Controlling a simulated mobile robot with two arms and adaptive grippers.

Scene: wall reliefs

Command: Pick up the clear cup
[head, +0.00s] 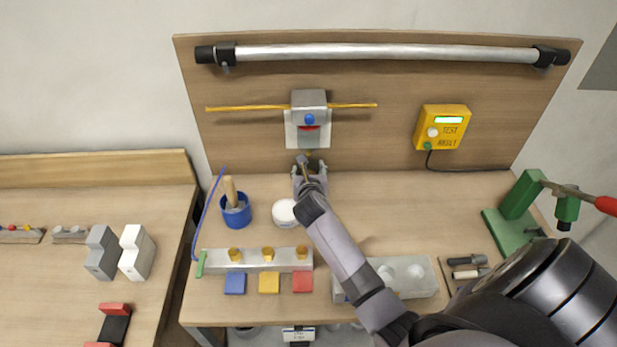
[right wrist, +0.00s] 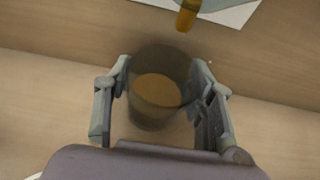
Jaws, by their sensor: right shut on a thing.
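The clear cup (right wrist: 158,98) is a see-through, smoky tumbler, and the wood colour shows through it. In the right wrist view it stands between the two fingers of my right gripper (right wrist: 161,88), which is shut on its sides. In the head view my right gripper (head: 310,172) is at the back of the workbench, just below the grey box on the backboard. The cup is mostly hidden there by the fingers and wrist. I cannot tell whether its base touches the bench. My left gripper is not in view.
The grey box (head: 309,99) with a yellow rod and white sheet is close above the gripper. A white round lid (head: 284,212) and a blue pot (head: 236,212) with a brush stand to the left. A green press (head: 517,212) is at right.

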